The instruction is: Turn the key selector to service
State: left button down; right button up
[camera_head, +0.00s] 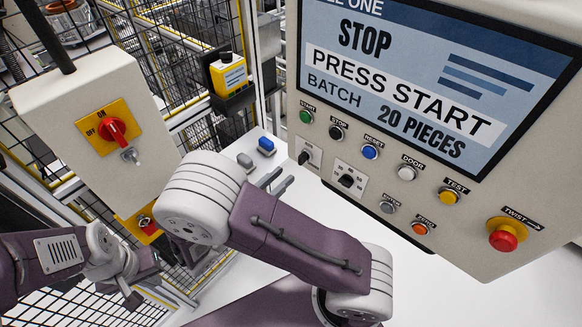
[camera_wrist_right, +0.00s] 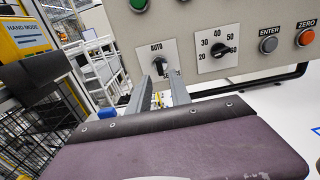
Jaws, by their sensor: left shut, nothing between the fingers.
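The key selector (camera_head: 309,153) sits on the control panel at its lower left, and in the right wrist view its dark handle (camera_wrist_right: 170,60) shows on a white plate marked AUTO. Its other labels are too small or hidden to read. My right gripper (camera_head: 283,178) is open, its two grey fingers pointing at the selector from below left. In the right wrist view the fingertips (camera_wrist_right: 160,78) are just below the handle, apart from each other; I cannot tell whether they touch it. My left gripper (camera_head: 132,299) is shut and empty at the lower left, far from the panel.
A numbered dial (camera_head: 347,181) is right beside the selector. Push buttons and a red twist stop (camera_head: 503,236) line the panel. A box with a red ON/OFF switch (camera_head: 112,129) stands at the left. A yellow hand-mode box (camera_head: 229,75) hangs on the fence.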

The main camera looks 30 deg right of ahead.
aim_at(299, 161)
jog(key=shift+b+x, duration=0.3)
jog(key=shift+x, duration=1.1)
jog(key=shift+b+x, duration=0.4)
jog(key=shift+x, duration=0.95)
jog(key=shift+w+d+r+p, duration=0.1)
jog(key=shift+w+p, duration=0.05)
jog(key=shift+p, duration=0.25)
grip_shut()
jog(key=m+b, duration=0.3)
jog(key=f+m+b, duration=0.1)
jog(key=m+b, duration=0.2)
jog(key=m, duration=0.1)
jog(key=m+b, duration=0.3)
jog(key=shift+f, duration=0.2)
jog(key=shift+c, duration=0.5)
grip_release()
jog(key=shift+r+m, duration=0.6)
jog(key=shift+m, duration=0.1)
jog(key=shift+o, duration=0.5)
